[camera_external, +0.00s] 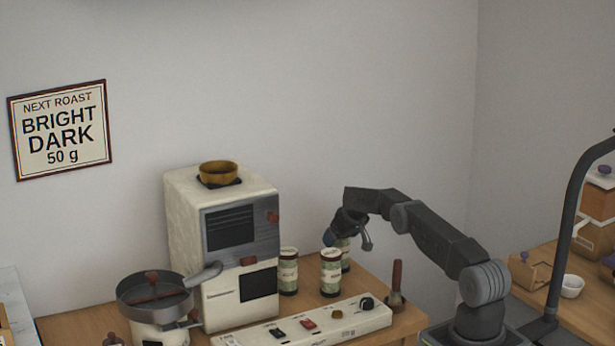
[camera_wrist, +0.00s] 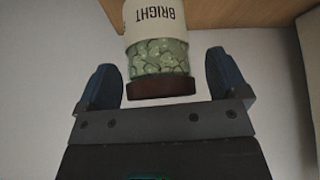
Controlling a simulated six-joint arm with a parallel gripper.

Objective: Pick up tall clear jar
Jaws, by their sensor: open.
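A clear jar (camera_wrist: 160,58) with a cream label reading "BRIGHT", pale green beans and a brown cap fills the gap between my fingers in the wrist view, its cap end nearest the gripper body. My gripper (camera_wrist: 162,75) is open, a blue finger on each side, with a gap showing beside the cap. In the external view, my gripper (camera_external: 345,233) points down over the rear jar (camera_external: 346,263), partly hidden by the front jar (camera_external: 331,275). Another similar jar (camera_external: 288,277) stands to the left. The jars look alike in height here.
A cream roaster (camera_external: 188,240) with a brown bowl (camera_external: 218,172) stands left of the jars. A switch panel (camera_external: 300,325) lies in front of them. A brown-handled tool (camera_external: 397,282) stands to the right. A pan-topped machine (camera_external: 155,297) is at the front left.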

